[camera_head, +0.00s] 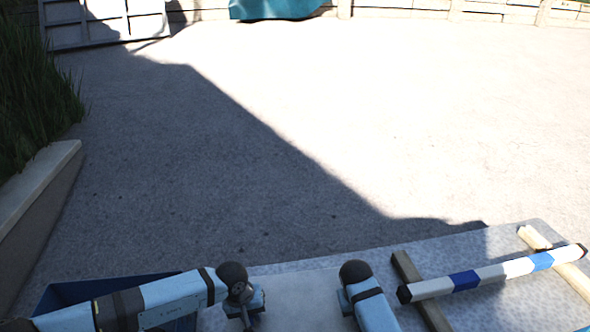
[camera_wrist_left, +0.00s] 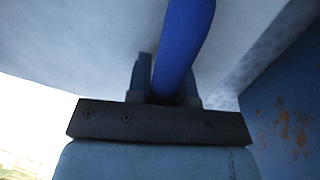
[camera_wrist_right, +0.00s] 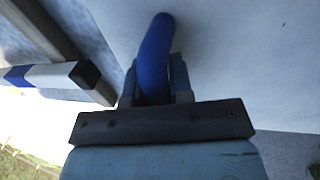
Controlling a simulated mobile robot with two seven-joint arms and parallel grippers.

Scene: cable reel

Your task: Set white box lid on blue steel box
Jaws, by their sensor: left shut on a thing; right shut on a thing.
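The white box lid (camera_head: 300,305) is a pale flat panel between my two arms at the bottom of the head view, partly cut off by the frame edge. My left gripper (camera_head: 246,308) is shut on a blue handle (camera_wrist_left: 182,45) of the lid. My right gripper (camera_wrist_right: 155,85) is shut on another blue handle (camera_wrist_right: 153,50) on the lid's white face. The blue steel box (camera_head: 70,293) shows at the lower left of the head view, mostly hidden by my left arm. Its scuffed, rusty wall seems to show at the right of the left wrist view (camera_wrist_left: 290,115).
A blue, white and black striped bar (camera_head: 495,273) lies across two wooden battens (camera_head: 420,290) on the speckled grey table (camera_head: 480,245) at right. A low kerb (camera_head: 35,185) with grass stands at left. Open paved ground lies beyond the table.

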